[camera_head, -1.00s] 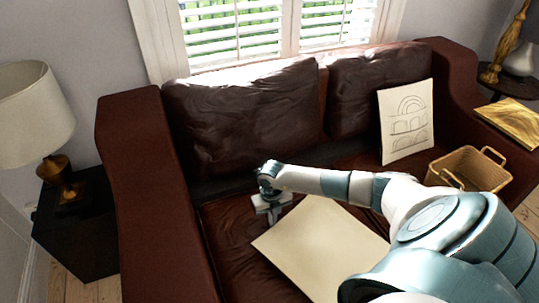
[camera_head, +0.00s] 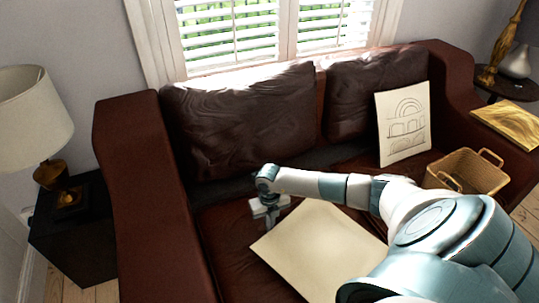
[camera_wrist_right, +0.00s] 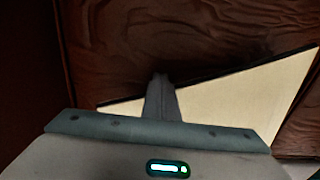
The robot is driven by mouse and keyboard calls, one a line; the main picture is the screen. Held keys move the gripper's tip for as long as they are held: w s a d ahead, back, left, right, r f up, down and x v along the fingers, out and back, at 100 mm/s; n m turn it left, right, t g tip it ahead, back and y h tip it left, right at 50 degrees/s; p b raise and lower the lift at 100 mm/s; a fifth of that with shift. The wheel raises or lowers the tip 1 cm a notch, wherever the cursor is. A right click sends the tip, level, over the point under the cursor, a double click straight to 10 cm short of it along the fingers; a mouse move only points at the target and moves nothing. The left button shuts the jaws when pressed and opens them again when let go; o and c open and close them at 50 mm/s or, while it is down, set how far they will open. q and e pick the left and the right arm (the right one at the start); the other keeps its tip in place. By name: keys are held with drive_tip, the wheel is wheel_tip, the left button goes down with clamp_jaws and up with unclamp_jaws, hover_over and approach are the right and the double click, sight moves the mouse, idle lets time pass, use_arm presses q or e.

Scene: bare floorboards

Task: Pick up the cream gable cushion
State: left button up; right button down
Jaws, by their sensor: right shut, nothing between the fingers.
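A plain cream, flat, square-cornered piece (camera_head: 318,248), which looks like the cream cushion, lies on the brown leather sofa seat; my right arm covers its right part. It also shows in the right wrist view (camera_wrist_right: 235,100), behind the fingers. My left gripper is not in view.
A cream panel with drawn arches (camera_head: 403,125) leans against the sofa back (camera_head: 240,115). A wicker basket (camera_head: 466,172) stands on the right of the seat. A lamp (camera_head: 35,115) stands left of the sofa.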

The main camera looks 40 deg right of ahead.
idle(0.3)
wheel_tip(320, 180, up, 18)
drive_tip(key=shift+f+b, duration=0.25)
drive_tip(key=shift+b, duration=0.05)
idle(0.5)
